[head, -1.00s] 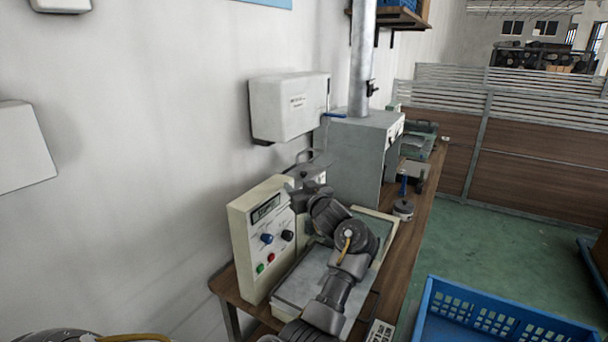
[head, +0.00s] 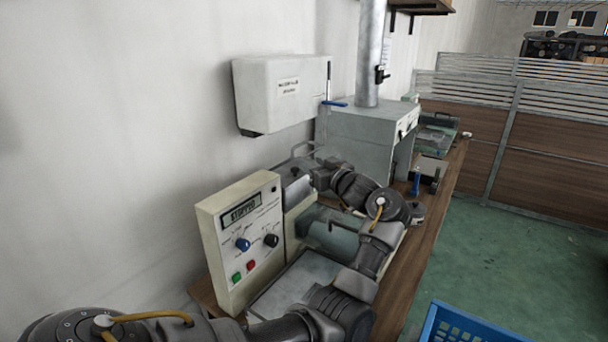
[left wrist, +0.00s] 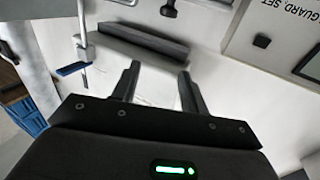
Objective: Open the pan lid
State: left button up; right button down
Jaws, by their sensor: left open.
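A bench machine has a cream control panel (head: 240,235) with a display that seems to read "STOPPED". I cannot tell which part is the lid. A bent wire handle (head: 305,150) stands behind the panel. My left gripper (head: 292,184) is near that handle, partly hidden by its own wrist. In the left wrist view its two fingers (left wrist: 158,85) are spread, with nothing visible between them. My right gripper is not in view.
A white wall box (head: 285,95) hangs above the machine. A grey cabinet (head: 355,135) with a vertical pipe (head: 371,50) stands behind. A blue crate (head: 465,325) is at the lower right. Green floor (head: 480,240) is clear beside the bench.

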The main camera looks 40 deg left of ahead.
pick_arm(q)
jog(key=b, duration=0.5)
send_near(297, 170)
jog(key=p+x, duration=0.2)
jog(key=x, duration=0.9)
jog(key=shift+a, duration=0.1)
grip_shut()
